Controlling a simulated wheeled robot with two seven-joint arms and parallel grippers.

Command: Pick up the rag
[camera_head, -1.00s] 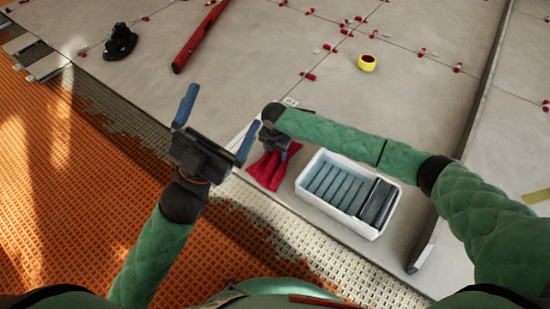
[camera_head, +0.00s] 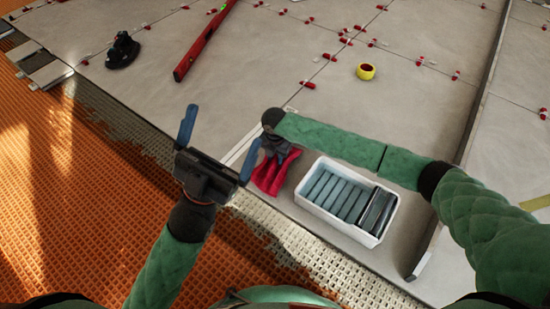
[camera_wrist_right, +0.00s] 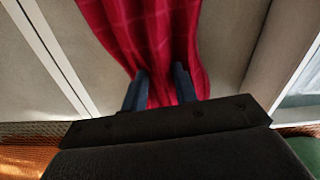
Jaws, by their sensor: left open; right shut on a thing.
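The red rag (camera_head: 270,176) hangs in folds below my right gripper (camera_head: 276,149), left of the white tub in the head view. In the right wrist view the rag (camera_wrist_right: 150,35) runs up from between the two blue fingers of my right gripper (camera_wrist_right: 160,85), which are shut on it. Whether the rag's lower end touches the tile is hard to tell. My left gripper (camera_head: 214,145) is open and empty, with its blue fingers wide apart, over the edge between the tiles and the orange mesh.
A white tub (camera_head: 383,236) with several grey-blue pieces stands right of the rag. A yellow tape roll (camera_head: 366,71), a red level (camera_head: 205,42) and a black suction cup (camera_head: 122,50) lie further back. Red clips mark the tile joints. A long metal bar (camera_head: 460,150) lies at the right.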

